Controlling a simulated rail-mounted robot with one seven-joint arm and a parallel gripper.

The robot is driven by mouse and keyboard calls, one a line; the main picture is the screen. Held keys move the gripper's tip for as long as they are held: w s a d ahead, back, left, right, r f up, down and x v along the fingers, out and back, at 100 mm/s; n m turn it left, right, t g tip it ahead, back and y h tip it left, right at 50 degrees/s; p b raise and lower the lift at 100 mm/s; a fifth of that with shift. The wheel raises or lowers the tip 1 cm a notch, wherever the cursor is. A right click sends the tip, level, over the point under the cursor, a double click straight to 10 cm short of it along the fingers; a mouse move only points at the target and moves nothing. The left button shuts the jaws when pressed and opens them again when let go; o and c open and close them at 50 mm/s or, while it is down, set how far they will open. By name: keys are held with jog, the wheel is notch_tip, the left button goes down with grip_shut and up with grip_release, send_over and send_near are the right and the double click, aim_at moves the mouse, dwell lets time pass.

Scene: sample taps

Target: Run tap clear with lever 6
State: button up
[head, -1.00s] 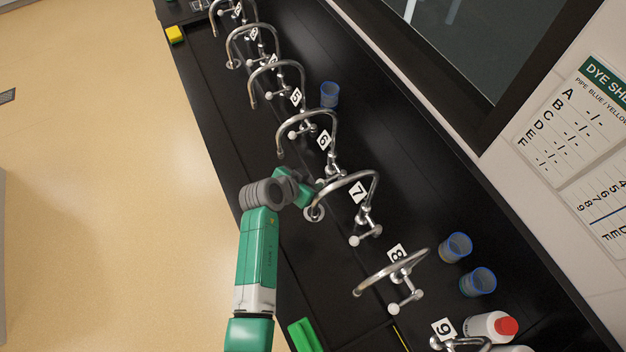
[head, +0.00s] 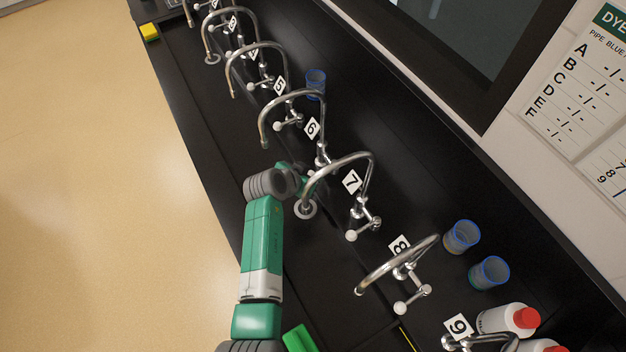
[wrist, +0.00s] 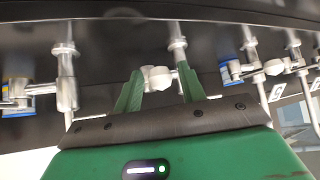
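Tap 6, a curved silver pipe (head: 291,93), stands by its number 6 card (head: 312,128) in the head view. My gripper (head: 306,178) is low beside the foot of this tap and partly hidden by my wrist and the tap 7 pipe. In the wrist view my gripper (wrist: 160,80) is open, with one green finger on each side of the white knob of lever 6 (wrist: 157,78). Small gaps seem to show between knob and fingers; contact is not clear.
Tap 7 (head: 345,160) arches close beside my wrist. Tap 5 (head: 258,48) and tap 8 (head: 400,262) stand along the same black counter. A blue-rimmed cup (head: 316,83) stands behind taps 5 and 6; two more cups (head: 461,236) stand behind tap 8.

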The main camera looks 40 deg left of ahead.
jog(key=shift+w+f, duration=0.25)
jog(key=shift+s+r, duration=0.1)
jog(key=shift+r, duration=0.15)
jog(key=p+v, duration=0.7)
jog(key=shift+s+p, duration=0.3)
jog(key=shift+p, duration=0.05)
jog(key=shift+r, duration=0.2)
